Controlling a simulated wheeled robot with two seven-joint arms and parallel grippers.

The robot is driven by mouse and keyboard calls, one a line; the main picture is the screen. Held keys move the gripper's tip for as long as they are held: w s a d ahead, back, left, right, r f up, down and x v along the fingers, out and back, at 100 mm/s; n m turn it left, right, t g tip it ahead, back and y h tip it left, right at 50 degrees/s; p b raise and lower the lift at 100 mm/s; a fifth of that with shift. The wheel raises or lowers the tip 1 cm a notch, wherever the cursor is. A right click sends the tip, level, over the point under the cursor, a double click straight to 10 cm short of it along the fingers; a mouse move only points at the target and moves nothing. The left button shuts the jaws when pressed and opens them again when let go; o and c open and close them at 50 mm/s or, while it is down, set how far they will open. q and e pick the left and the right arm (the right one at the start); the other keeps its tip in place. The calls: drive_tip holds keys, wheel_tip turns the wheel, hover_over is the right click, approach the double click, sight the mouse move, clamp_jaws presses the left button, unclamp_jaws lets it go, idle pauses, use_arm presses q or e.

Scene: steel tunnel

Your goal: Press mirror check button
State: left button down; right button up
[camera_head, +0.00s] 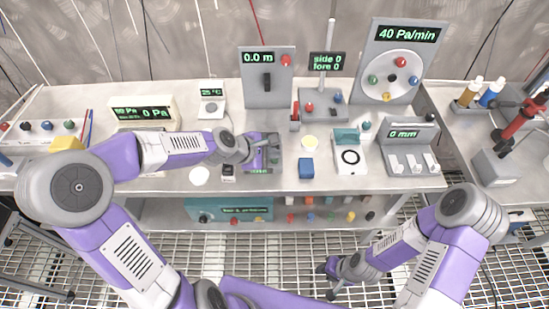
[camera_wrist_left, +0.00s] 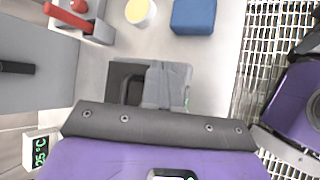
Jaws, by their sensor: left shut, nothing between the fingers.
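My left gripper (camera_head: 266,146) reaches in over the bench and is shut and empty. In the left wrist view its closed fingers (camera_wrist_left: 165,88) are above a small grey device (camera_wrist_left: 125,75) with a dark face. The same device shows in the head view (camera_head: 261,171), with a green readout at its front edge. The gripper covers much of it, so I cannot make out a mirror check button or tell whether the fingers touch it. My right gripper (camera_head: 331,282) hangs low in front of the bench over the grating. Its jaws are too small to judge.
A blue block (camera_head: 306,168) and a yellow-topped round pot (camera_head: 309,143) stand right of the device. Behind are a 0.0 m panel (camera_head: 267,88) and a 40 Pa/min dial panel (camera_head: 390,62). A white disc (camera_head: 199,175) lies to the left.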

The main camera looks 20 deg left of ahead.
sight(272, 161)
use_arm(q)
drive_tip(key=shift+f, duration=0.3)
drive_tip(key=shift+r, duration=0.15)
idle(0.4)
drive_tip(key=shift+r+p, duration=0.55)
drive_tip(key=shift+r, duration=0.15)
wheel_tip(272, 161, up, 5)
drive_tip(key=p, duration=0.4)
drive_tip(key=shift+r, duration=0.1)
idle(0.6)
